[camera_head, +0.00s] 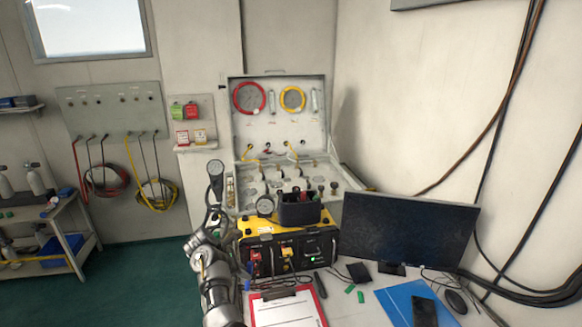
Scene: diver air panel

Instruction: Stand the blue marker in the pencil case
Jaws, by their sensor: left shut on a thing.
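The blue marker (247,285) shows as a small blue piece at the left front of the desk, beside my left gripper (243,273). My left gripper is shut on it; the fingers are small and partly hidden by my own arm. What looks like the pencil case (300,211) is a dark, open-topped container on the yellow-topped equipment box. It has dark and red items standing in it. It is up and to the right of my left gripper, apart from it. My right gripper is not in view.
A clipboard (287,312) lies at the desk's front. A monitor (408,230) stands right of the equipment box (290,252). A blue folder (400,300), a phone (425,312) and a mouse (456,302) lie at right. The open gauge panel (280,130) stands behind.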

